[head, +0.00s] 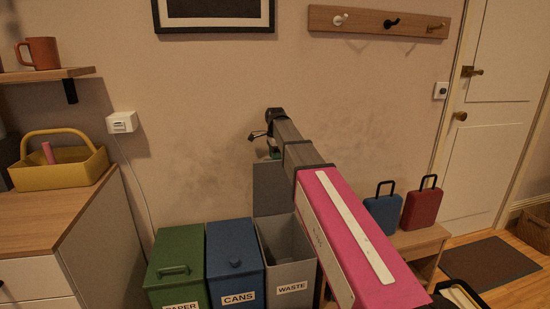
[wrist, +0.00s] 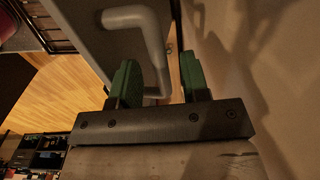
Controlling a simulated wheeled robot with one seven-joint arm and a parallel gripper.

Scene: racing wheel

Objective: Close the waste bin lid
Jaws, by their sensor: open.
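The grey waste bin (head: 290,262) stands at the right end of a row of bins, with a "WASTE" label on its front. Its grey lid (head: 268,186) is raised and stands upright at the back of the bin, near the wall. My gripper (head: 272,152) is at the lid's top edge, partly hidden by my arm. In the wrist view my open gripper (wrist: 159,62) has its two green fingers on either side of the lid's grey handle (wrist: 151,38). The lid panel (wrist: 88,42) lies left of the fingers. I cannot tell whether a finger touches the handle.
A green paper bin (head: 180,258) and a blue cans bin (head: 233,250) stand left of the waste bin, lids shut. A bench (head: 418,240) with blue and red cases stands right. The wall is close behind the lid and gripper. A wooden-topped cabinet (head: 60,215) is at left.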

